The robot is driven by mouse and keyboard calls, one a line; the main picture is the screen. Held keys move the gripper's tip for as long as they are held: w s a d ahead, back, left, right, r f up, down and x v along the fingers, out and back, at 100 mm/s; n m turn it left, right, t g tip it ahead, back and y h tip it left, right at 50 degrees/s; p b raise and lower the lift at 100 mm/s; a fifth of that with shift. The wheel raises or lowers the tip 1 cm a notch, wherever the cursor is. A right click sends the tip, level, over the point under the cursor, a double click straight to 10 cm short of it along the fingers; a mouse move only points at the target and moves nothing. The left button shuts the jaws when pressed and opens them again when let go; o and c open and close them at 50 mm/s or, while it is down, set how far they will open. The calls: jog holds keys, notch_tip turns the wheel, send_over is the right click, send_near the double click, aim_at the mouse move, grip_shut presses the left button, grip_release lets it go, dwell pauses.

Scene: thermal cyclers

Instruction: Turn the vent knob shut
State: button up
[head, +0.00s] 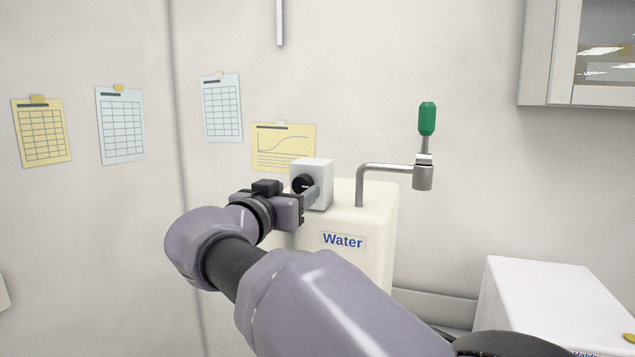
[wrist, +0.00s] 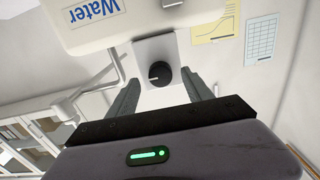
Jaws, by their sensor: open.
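The vent knob is a round black knob (head: 302,184) on the face of a small white box (head: 324,184) on top of the cream water tank (head: 378,225). In the wrist view the knob (wrist: 160,75) carries a pale pointer mark on its left side. My gripper (head: 312,194) is at the knob in the head view, and its arm covers part of the tank. In the wrist view my gripper (wrist: 164,93) is open, with one finger on each side below the knob and visible gaps between. I cannot tell how far short of the knob the fingertips are.
A bent metal tap with a green handle (head: 427,119) rises from the tank's right side. A white machine (head: 550,300) stands at the lower right. A wall cabinet (head: 580,60) hangs at the upper right. Paper charts hang on the wall behind.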

aim_at(303, 184)
jog(key=shift+x, duration=1.3)
jog(key=shift+c, duration=0.5)
grip_shut()
